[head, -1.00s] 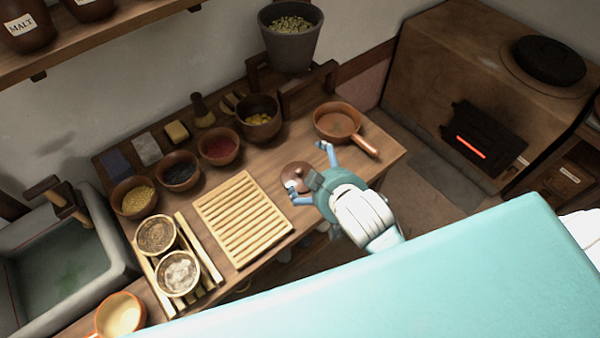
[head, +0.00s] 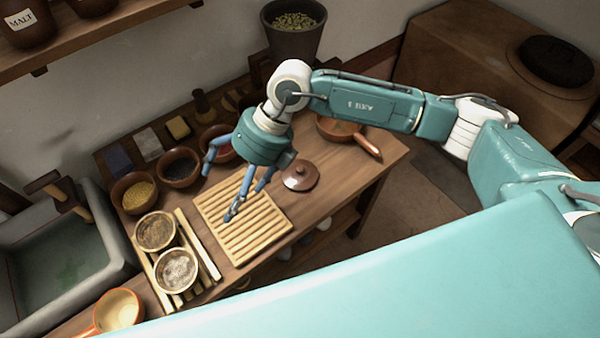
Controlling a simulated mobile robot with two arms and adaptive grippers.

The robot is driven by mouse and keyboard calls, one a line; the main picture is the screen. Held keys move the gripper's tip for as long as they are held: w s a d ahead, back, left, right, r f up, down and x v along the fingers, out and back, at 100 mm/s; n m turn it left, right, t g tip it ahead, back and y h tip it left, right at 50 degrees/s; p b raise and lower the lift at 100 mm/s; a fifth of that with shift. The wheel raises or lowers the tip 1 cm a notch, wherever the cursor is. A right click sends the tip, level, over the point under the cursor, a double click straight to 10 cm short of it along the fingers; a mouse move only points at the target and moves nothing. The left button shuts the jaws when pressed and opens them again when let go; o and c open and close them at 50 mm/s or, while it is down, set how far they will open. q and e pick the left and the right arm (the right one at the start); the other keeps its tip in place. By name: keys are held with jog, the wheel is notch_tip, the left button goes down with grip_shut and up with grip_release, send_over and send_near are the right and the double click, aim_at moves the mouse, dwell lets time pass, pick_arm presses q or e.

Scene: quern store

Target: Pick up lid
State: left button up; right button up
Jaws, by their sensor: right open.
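The brown round lid (head: 301,175) with a small knob lies on the wooden counter, just right of the slatted wooden board (head: 262,234). My right gripper (head: 221,190) is open and empty, pointing down over the slatted board, to the left of the lid. Its blue fingers are spread and apart from the lid. A brown pan (head: 340,130) with a handle stands behind and right of the lid, partly hidden by my right arm. My left gripper is out of the picture.
Bowls of yellow grain (head: 138,195) and dark contents (head: 180,169) stand along the back. Two round tubs (head: 155,232) sit on a slatted rack at left. Counter right of the lid is clear.

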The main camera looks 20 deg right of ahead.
aim_at(300, 168)
jog(key=w+d+h, duration=0.2)
jog(key=d, duration=0.3)
jog(key=w+d+f+m+t+h, duration=0.1)
jog(key=w+d+h, duration=0.1)
jog(key=d, duration=0.4)
jog(key=w+d+h, duration=0.2)
jog(key=d, duration=0.4)
jog(key=shift+w+d+f+h, duration=0.1)
jog(key=shift+w+f+h, duration=0.05)
jog(key=shift+f+h, duration=0.2)
notch_tip(300, 168, down, 5)
jog(key=shift+w+d+r+p, duration=0.1)
jog(key=shift+r+p, duration=0.05)
jog(key=shift+p, duration=0.35)
jog(key=shift+w+f+p, duration=0.15)
jog(key=shift+f+p, duration=0.15)
jog(key=shift+f, duration=0.7)
jog(key=shift+w+f+p, duration=0.2)
jog(key=shift+f+p, duration=0.1)
jog(key=shift+f, duration=0.65)
jog(key=shift+w+f+p, duration=0.15)
jog(key=shift+f+p, duration=0.15)
jog(key=shift+f, duration=0.7)
jog(key=c, duration=1.4)
jog(key=shift+r, duration=0.1)
